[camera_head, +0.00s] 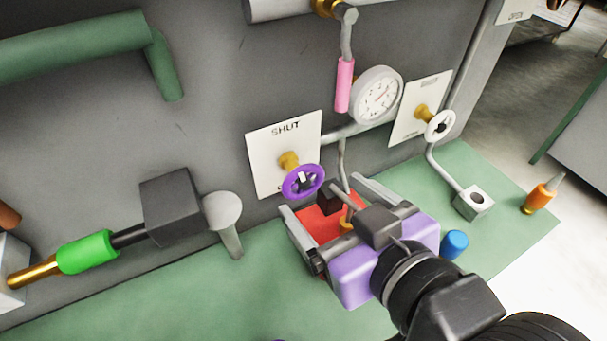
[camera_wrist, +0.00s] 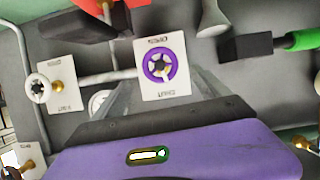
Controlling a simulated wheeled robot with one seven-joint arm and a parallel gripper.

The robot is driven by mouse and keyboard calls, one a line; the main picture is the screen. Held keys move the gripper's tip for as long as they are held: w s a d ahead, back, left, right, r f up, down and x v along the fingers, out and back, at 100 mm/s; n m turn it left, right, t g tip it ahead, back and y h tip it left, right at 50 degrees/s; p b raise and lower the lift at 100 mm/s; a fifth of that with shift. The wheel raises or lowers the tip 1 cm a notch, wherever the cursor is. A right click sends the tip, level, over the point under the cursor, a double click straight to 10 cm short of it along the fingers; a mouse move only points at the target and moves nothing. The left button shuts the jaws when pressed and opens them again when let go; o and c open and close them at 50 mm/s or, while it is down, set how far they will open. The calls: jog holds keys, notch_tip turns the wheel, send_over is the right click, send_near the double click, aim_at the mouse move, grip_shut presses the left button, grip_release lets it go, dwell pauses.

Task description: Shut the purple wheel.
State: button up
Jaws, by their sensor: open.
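The purple wheel (camera_head: 286,191) sits on a brass stem in front of a white plate (camera_head: 284,139) on the grey press wall. The plate reads SHUT along its top. In the wrist view, which is upside down, the purple wheel (camera_wrist: 147,65) faces me, with a second small label at the plate's other end. My gripper (camera_head: 320,194) has a purple body and two grey fingers spread apart, with nothing held. In the wrist view the fingers reach toward the wheel from either side, and it appears between their tips. The remaining gap is hard to judge.
A white wheel (camera_head: 429,129) on another plate and a round gauge (camera_head: 378,96) are to the right. A red object (camera_head: 313,225) lies below the purple wheel, partly hidden by my gripper. A blue cylinder (camera_head: 455,244) stands right.

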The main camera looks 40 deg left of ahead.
aim_at(306, 182)
jog(key=x, duration=0.7)
jog(key=shift+a+f, duration=0.25)
jog(key=shift+a, duration=0.05)
jog(key=c, duration=1.4)
jog(key=shift+w+r+m+g+p, duration=0.1)
jog(key=shift+r+m+g+p, duration=0.25)
jog(key=shift+p, duration=0.85)
jog(key=shift+f+m+g+y+p, duration=0.3)
jog(key=shift+m+g+p, duration=0.2)
jog(key=shift+m, duration=0.15)
jog(key=o, duration=1.4)
